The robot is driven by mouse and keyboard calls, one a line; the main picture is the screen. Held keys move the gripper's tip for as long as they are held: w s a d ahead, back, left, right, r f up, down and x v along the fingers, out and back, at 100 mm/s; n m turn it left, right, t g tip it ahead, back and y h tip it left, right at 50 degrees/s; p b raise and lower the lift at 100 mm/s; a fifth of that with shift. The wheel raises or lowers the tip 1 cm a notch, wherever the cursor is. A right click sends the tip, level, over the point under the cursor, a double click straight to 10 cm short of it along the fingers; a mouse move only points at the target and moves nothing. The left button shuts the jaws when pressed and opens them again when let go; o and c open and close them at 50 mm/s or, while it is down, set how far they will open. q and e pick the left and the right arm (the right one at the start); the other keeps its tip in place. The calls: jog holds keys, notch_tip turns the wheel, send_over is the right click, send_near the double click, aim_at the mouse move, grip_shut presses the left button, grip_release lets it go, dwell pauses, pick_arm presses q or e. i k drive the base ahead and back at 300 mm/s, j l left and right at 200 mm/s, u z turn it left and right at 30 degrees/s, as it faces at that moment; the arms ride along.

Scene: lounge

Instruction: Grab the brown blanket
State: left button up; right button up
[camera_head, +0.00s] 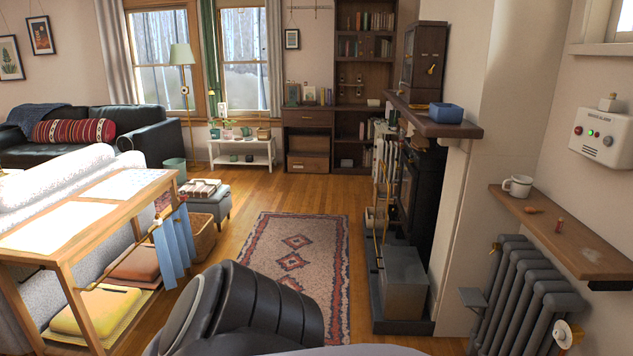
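A folded brown cloth (135,262), which looks like the brown blanket, lies on the lower shelf of a light wooden console table (88,229) at the left. A folded yellow cloth (95,308) lies nearer to me on the same shelf. Parts of the table's frame stand in front of the shelf, and blue strips of cloth (172,245) hang on its right side, close to the brown cloth. Neither of my grippers shows; only a dark part of my own body shows at the bottom middle.
A patterned rug (290,262) lies on clear wooden floor in the middle. A wicker basket (203,238) and a grey footstool (207,202) stand beyond the table. A stove with a grey box (403,283), a radiator (525,300) and a wall shelf (565,235) line the right.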

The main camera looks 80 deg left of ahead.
aim_at(200, 188)
jog(key=u, duration=3.35)
jog(key=i+j, duration=0.25)
jog(key=i, duration=0.2)
jog(key=i+j+z, duration=0.15)
jog(key=i, duration=0.3)
jog(key=i+z, duration=0.3)
jog(key=i, duration=0.2)
jog(key=i+j+z, duration=0.25)
jog(key=i, duration=0.3)
jog(key=i+l+z, duration=0.1)
jog(key=i, duration=2.3)
